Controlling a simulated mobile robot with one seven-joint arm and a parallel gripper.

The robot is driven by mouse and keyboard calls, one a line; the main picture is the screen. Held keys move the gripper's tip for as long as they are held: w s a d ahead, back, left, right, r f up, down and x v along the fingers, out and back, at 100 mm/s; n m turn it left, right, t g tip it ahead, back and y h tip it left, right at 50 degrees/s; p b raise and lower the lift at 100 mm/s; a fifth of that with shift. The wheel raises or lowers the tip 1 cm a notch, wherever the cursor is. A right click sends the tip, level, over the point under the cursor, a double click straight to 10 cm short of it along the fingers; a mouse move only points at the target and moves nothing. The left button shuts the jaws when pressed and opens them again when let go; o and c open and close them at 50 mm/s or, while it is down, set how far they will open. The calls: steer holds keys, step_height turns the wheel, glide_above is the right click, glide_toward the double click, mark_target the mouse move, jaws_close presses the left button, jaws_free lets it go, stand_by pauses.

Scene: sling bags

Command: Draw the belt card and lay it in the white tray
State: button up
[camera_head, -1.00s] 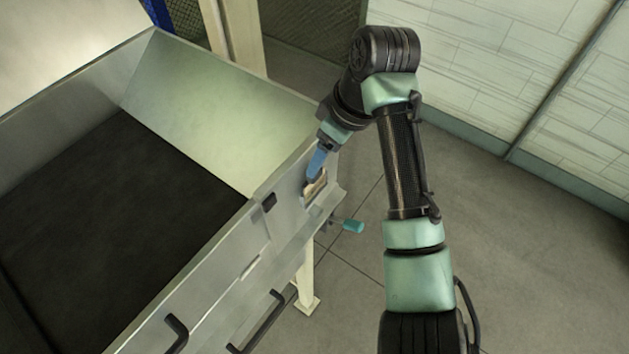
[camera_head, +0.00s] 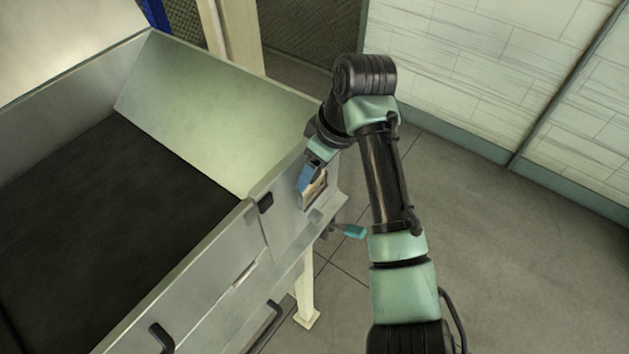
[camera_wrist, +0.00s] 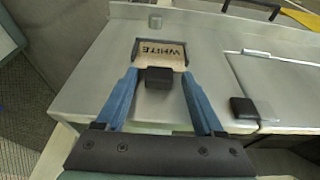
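A tan card (camera_wrist: 161,53) with dark letters reading "WHITE" sits in a framed recess of a grey metal panel (camera_wrist: 207,47). A small black block (camera_wrist: 159,78) is at the recess's near edge. Whether it is fixed to the card or to the panel I cannot tell. My gripper (camera_wrist: 159,73) is open, its blue fingertips on either side of the block, with gaps. In the head view the card (camera_head: 317,190) is partly hidden behind my gripper (camera_head: 305,178). I cannot make out a white tray in either view.
A metal bin (camera_head: 205,262) with a dark belt-like floor (camera_head: 110,215) fills the left. Black handles (camera_head: 162,338) and a latch (camera_head: 265,202) stick out of its side. A teal-handled lever (camera_head: 354,231) juts out below the card. Open floor (camera_head: 500,240) lies to the right.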

steer(key=shift+s+f, duration=0.25)
steer(key=shift+f, duration=0.2)
steer(key=c, duration=0.5)
steer(key=shift+w+d, duration=0.1)
jaws_close()
steer(key=shift+w+r+p, duration=0.2)
steer(key=shift+r+p, duration=1.5)
steer(key=shift+r, duration=0.3)
steer(key=shift+r+p, duration=1.65)
steer(key=shift+r, duration=0.15)
step_height(320, 180, up, 4)
steer(key=p, duration=0.3)
steer(key=shift+p, duration=0.3)
